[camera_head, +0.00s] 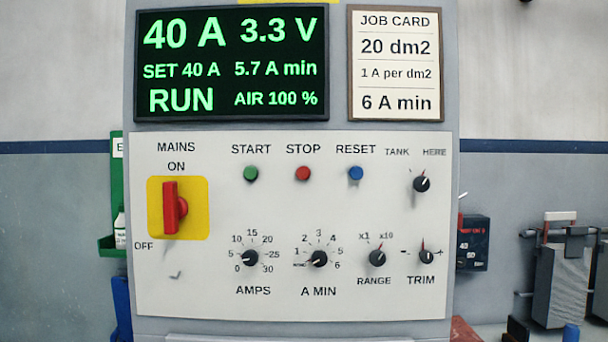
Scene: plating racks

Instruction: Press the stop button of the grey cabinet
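The grey cabinet (290,328) fills the middle of the head view, with a white control panel (220,210) on its front. The red stop button (303,173) sits under the word STOP, between the green start button (251,173) and the blue reset button (356,173). The display (232,64) above reads 40 A, 3.3 V, SET 40 A, 5.7 A min, RUN and AIR 100 %. The job card (395,64) reads 20 dm2, 1 A per dm2, 6 A min. Neither of my grippers is in view.
The red mains switch (174,208) stands upright on a yellow plate, at ON. Several black knobs, including the amps knob (250,258), fill the lower panel. A green holder (112,243) is at the left, and a dark box (473,243) at the right. Nothing blocks the panel.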

